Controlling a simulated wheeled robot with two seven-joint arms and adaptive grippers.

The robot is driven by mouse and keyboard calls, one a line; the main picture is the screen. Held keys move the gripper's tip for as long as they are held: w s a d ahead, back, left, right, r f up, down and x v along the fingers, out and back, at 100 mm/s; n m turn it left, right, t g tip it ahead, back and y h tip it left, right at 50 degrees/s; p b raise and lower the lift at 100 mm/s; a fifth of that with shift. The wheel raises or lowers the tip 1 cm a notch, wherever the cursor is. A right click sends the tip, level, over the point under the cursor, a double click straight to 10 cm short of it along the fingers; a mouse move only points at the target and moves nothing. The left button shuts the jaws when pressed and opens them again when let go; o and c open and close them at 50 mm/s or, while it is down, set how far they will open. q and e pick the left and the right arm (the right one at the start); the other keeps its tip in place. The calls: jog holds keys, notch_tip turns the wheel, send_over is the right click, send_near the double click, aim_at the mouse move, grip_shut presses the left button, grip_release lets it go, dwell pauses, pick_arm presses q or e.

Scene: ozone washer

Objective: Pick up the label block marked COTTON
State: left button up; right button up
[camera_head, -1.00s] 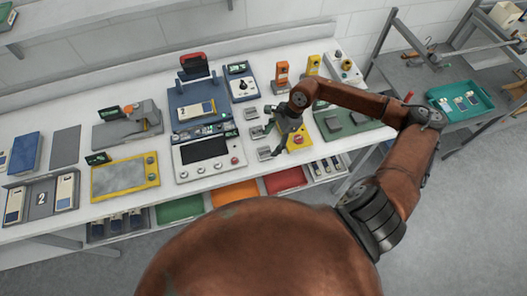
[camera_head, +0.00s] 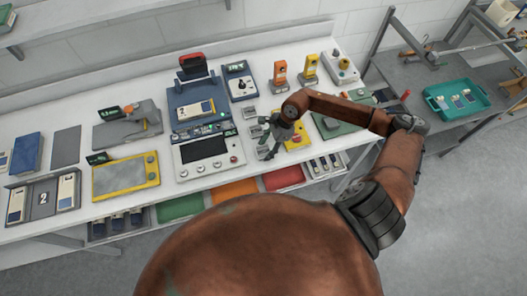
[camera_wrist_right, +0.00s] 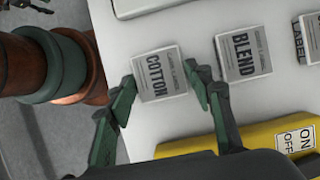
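The COTTON label block (camera_wrist_right: 160,86) is a small pale square block with dark lettering, lying on the white table near its edge in the right wrist view. My right gripper (camera_wrist_right: 159,74) is open, with one dark green finger on each side of this block. Whether the fingers touch it I cannot tell. In the head view my right gripper (camera_head: 266,138) is over the column of grey label blocks, partly hiding them. The BLEND label block (camera_wrist_right: 243,54) lies to the right of COTTON in the wrist view. My left gripper is not in view.
A yellow box with an ON/OFF label (camera_wrist_right: 295,139) lies close beside the right finger. A third label block (camera_wrist_right: 308,38) is at the right edge. A screen panel (camera_head: 207,152) stands left of the blocks. Coloured bins (camera_head: 236,191) sit below the table's front edge.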

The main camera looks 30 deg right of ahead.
jog(key=c, duration=0.7)
jog(key=shift+r, duration=0.1)
